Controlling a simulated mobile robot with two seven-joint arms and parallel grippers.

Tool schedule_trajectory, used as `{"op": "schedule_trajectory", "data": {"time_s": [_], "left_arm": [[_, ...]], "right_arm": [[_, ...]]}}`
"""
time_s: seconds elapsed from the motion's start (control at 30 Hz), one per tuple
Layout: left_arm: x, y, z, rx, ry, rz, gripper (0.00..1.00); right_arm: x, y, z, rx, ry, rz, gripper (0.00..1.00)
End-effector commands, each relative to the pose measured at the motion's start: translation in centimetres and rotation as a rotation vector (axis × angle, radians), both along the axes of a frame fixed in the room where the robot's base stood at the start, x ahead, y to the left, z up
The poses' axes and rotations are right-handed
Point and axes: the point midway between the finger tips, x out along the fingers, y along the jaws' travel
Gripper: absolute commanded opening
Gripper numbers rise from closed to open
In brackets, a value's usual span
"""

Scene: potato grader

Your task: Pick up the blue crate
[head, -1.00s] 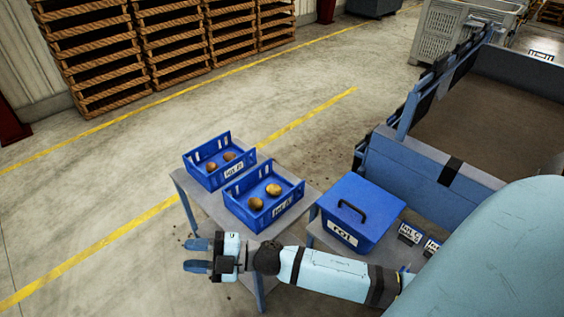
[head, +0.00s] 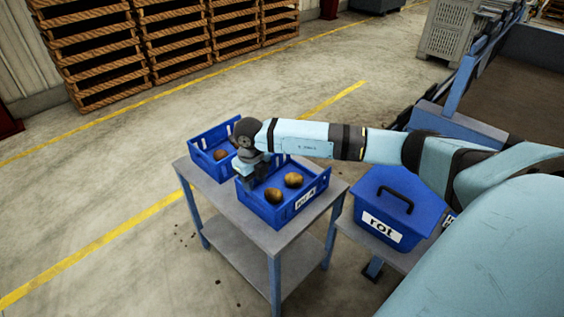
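Two blue crates stand side by side on a grey table (head: 225,215). The nearer crate (head: 307,196) has a white label that seems to read "lot A" and holds two potatoes (head: 293,180). The farther crate (head: 202,162) holds at least one potato (head: 220,154); my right arm hides part of it. My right gripper (head: 251,184) points down at the left end of the nearer crate, by its rim. Its fingertips are mostly hidden, so I cannot tell whether it is open or touches the rim. My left gripper is out of view.
A lidded blue bin (head: 377,227) labelled "rot", with a black handle, stands right of the crates on another surface. A blue-framed machine (head: 463,125) is at the right. Pallet stacks (head: 95,55) line the back.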

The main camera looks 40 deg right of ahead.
Motion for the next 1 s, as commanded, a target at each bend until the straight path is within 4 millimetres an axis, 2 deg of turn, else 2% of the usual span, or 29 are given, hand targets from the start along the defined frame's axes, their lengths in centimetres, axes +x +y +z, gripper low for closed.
{"op": "schedule_trajectory", "data": {"time_s": [0.03, 0.2, 0.47, 0.73, 1.0], "left_arm": [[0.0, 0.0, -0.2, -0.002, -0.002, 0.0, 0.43], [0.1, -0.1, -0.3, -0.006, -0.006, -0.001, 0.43], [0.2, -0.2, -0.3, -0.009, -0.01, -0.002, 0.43], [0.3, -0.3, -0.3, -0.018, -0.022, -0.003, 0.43], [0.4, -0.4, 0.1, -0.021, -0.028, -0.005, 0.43]], "right_arm": [[-0.1, 0.0, -1.3, 0.0, 0.002, -0.002, 0.38], [0.0, 0.0, -3.8, 0.003, 0.001, -0.001, 0.38], [0.1, -0.1, -5.3, 0.003, -0.001, 0.0, 0.38], [0.4, -0.4, -9.3, 0.004, 0.002, 0.0, 0.38], [0.4, -0.4, -9.8, 0.004, -0.002, 0.001, 0.38]]}}
